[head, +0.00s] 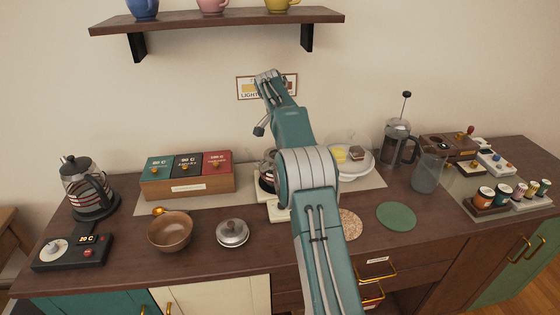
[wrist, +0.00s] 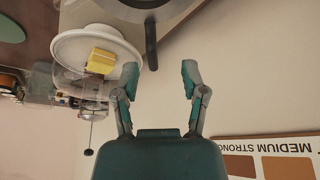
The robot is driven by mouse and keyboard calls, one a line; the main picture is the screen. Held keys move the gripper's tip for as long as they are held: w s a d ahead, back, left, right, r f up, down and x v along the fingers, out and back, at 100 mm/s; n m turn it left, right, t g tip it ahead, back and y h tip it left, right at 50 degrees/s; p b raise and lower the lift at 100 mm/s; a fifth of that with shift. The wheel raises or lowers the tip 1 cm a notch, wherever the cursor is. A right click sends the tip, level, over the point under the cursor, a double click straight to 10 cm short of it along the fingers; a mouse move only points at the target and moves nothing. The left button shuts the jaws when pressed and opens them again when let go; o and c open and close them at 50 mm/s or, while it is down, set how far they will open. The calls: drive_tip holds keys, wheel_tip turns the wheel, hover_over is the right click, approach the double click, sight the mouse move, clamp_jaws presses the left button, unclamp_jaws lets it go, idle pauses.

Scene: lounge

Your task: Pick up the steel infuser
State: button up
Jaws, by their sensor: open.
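A round steel piece with a knob on top (head: 232,232), which looks like the infuser, sits on the brown counter just right of a wooden bowl. It does not show in the wrist view. My gripper (wrist: 160,75) is open and empty in the wrist view, in front of the wall. In the head view my arm rises across the middle and ends high by the wall sign, up and to the right of the steel piece. The gripper's fingers cannot be made out clearly there.
The wooden bowl (head: 170,232) stands close left of the steel piece. A tea box (head: 187,188) is behind. A glass pot stands partly hidden behind my arm. A white plate (head: 353,160), a French press (head: 398,142) and a green coaster (head: 396,216) are to the right. A shelf (head: 215,21) hangs above.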

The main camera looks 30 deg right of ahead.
drive_tip(key=x, duration=0.2)
drive_tip(key=s+x, duration=0.1)
drive_tip(key=x, duration=0.1)
drive_tip(key=shift+w+f, duration=0.1)
drive_tip(key=shift+f, duration=0.15)
drive_tip(key=shift+w+d+f, duration=0.1)
drive_tip(key=shift+d+f, duration=0.05)
drive_tip(key=shift+f, duration=0.35)
clamp_jaws()
